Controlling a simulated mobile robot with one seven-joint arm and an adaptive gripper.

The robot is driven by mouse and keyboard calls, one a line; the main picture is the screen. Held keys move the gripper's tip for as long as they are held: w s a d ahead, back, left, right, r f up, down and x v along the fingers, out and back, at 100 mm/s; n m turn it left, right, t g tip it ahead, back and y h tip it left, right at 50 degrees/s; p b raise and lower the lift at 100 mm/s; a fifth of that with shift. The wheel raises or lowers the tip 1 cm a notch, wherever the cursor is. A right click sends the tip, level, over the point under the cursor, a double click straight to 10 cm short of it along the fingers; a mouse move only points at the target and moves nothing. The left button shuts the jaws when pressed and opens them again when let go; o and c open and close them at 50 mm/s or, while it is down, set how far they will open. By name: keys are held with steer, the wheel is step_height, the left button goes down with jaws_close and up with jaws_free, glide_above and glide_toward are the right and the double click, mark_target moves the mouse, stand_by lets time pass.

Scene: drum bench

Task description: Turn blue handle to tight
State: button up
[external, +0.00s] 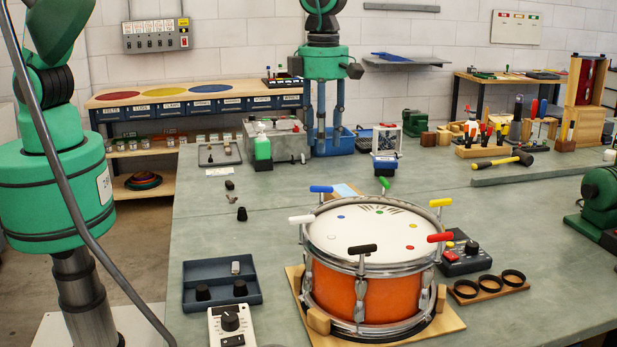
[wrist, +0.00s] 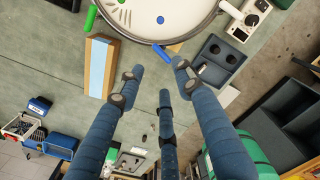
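The blue handle (external: 321,189) sits at the back left of the drum's (external: 361,295) rim, pointing outward. It also shows in the wrist view (wrist: 163,54), just beyond my fingertips. The drum has an orange shell and white head, with white (external: 301,219), black (external: 362,249), red (external: 440,237), yellow (external: 440,203) and green (external: 384,183) handles around its rim. My gripper (external: 325,148) points down behind the drum, its three blue fingers spread. In the wrist view my gripper (wrist: 158,80) is open and empty, apart from the blue handle.
A wooden block with a light blue top (wrist: 98,68) lies near the drum's back edge. A dark tray (external: 222,284) with knobs and a white dial box (external: 232,325) are left of the drum. A black control box (external: 465,258) stands right. Bench left of the drum's back is mostly clear.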

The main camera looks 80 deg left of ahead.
mark_target(321, 187)
stand_by(0.5)
steer(key=m+p, duration=0.2)
steer(key=m, duration=1)
steer(key=r+m+p, duration=0.1)
steer(key=m+p, duration=0.1)
steer(key=m, duration=1)
steer(key=m+p, duration=0.3)
steer(key=m, duration=0.9)
steer(key=shift+s+d+r, duration=0.2)
steer(key=shift+d+r, duration=0.2)
steer(key=shift+f, duration=0.1)
step_height(321, 187, down, 14)
steer(key=shift+r+p, duration=0.2)
steer(key=shift+p, duration=0.7)
